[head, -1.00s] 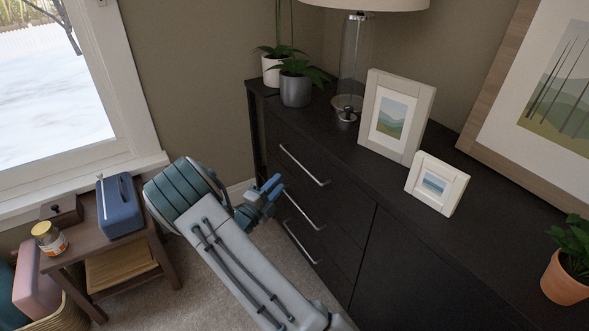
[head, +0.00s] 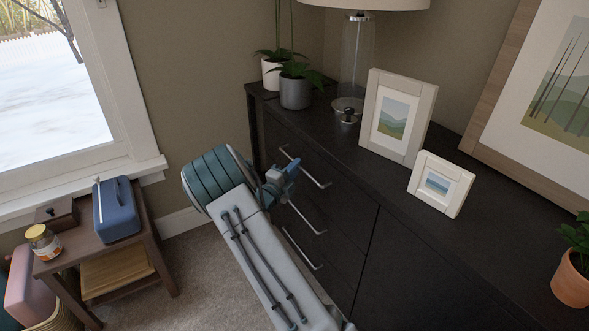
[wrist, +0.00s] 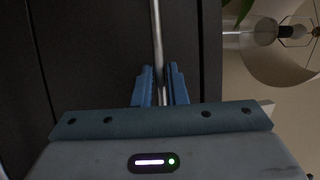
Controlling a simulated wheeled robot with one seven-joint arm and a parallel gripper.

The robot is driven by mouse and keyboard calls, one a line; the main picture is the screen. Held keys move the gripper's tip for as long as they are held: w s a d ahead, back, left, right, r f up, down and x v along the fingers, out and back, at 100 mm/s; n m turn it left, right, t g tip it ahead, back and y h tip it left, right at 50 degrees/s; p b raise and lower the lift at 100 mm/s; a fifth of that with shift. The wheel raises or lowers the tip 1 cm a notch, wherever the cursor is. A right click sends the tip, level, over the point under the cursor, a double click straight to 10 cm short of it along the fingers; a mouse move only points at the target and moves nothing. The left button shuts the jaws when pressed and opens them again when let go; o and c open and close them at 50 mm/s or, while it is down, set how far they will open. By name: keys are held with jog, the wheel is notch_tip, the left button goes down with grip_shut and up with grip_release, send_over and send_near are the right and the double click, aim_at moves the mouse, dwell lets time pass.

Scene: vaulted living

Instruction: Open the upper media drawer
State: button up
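The upper drawer's silver bar handle (head: 318,180) is on the front of the dark cabinet (head: 345,190). The upper drawer front (head: 335,170) looks flush with the cabinet. My gripper (head: 290,166) is at this handle in the head view and covers part of it. In the wrist view the bar handle (wrist: 157,40) runs between the two blue fingers of my gripper (wrist: 160,82). The fingers are apart, one on each side of the bar, with a small gap visible. Whether either touches the bar is unclear.
Two lower handles (head: 306,218) sit below. Potted plants (head: 296,90), a lamp (head: 352,70) and picture frames (head: 397,117) stand on the cabinet top. A side table (head: 150,225) with a blue box is left. Carpet between is clear.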

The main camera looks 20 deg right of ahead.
grip_shut()
jog(key=s+a+p, duration=0.2)
jog(key=a+p, duration=0.2)
jog(key=a, duration=0.9)
jog(key=s+a+p, duration=0.3)
jog(key=a+p, duration=0.2)
jog(key=a, duration=0.9)
jog(key=shift+s, duration=0.2)
jog(key=shift+f, duration=0.1)
jog(key=o, duration=0.5)
grip_release()
jog(key=shift+o, duration=0.2)
jog(key=shift+a, duration=0.15)
jog(key=p+v, duration=0.1)
jog(key=v, duration=1.2)
jog(key=shift+s+a+p, duration=0.15)
jog(key=shift+a+p, duration=0.1)
jog(key=shift+p, duration=0.1)
